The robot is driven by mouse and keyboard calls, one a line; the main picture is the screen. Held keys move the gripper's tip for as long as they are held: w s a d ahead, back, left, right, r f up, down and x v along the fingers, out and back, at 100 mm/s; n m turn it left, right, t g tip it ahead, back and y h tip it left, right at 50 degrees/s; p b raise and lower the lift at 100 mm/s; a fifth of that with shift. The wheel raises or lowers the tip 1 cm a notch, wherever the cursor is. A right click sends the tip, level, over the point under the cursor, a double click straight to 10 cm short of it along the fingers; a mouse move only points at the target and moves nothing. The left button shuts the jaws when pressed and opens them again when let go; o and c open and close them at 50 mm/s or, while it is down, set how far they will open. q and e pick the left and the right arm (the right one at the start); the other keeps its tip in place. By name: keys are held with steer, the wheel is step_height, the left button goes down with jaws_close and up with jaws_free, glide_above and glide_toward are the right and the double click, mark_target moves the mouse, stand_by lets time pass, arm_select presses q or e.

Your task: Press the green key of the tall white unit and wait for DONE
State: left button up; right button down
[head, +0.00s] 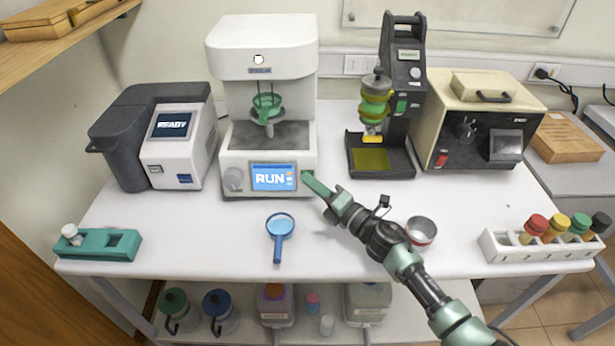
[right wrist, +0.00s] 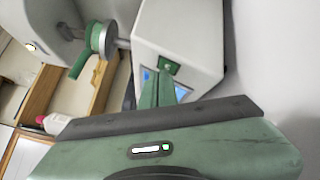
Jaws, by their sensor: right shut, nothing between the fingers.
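The tall white unit (head: 262,48) stands at the back of the table, with a green holder (head: 266,103) in its open bay. Its blue screen (head: 272,177) reads RUN. My right gripper (head: 308,178) is shut and empty, with its fingertips at the right end of the unit's front panel, where they cover the key in the head view. In the right wrist view the green key (right wrist: 168,67) shows just beyond the fingertips (right wrist: 158,77). I cannot tell whether they touch it. My left gripper is not in view.
A grey and white analyser reading READY (head: 172,124) stands left of the unit. A black stand (head: 405,85) and a beige box (head: 480,110) stand to the right. A magnifier (head: 280,226), a small bowl (head: 421,231) and a vial rack (head: 540,249) lie toward the front.

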steer(key=shift+s+r, duration=0.1)
steer(key=shift+s, duration=0.05)
steer(key=shift+s+r+p, duration=0.1)
steer(key=shift+s+p, duration=0.45)
steer(key=shift+s, duration=0.1)
steer(key=shift+s+r+p, duration=0.1)
steer(key=shift+s+p, duration=0.15)
steer(key=shift+p, duration=0.05)
steer(key=s+p, duration=0.1)
steer(key=s, duration=0.1)
steer(key=s+r+p, duration=0.1)
steer(key=s, duration=0.1)
steer(key=shift+s, duration=0.15)
stand_by(0.8)
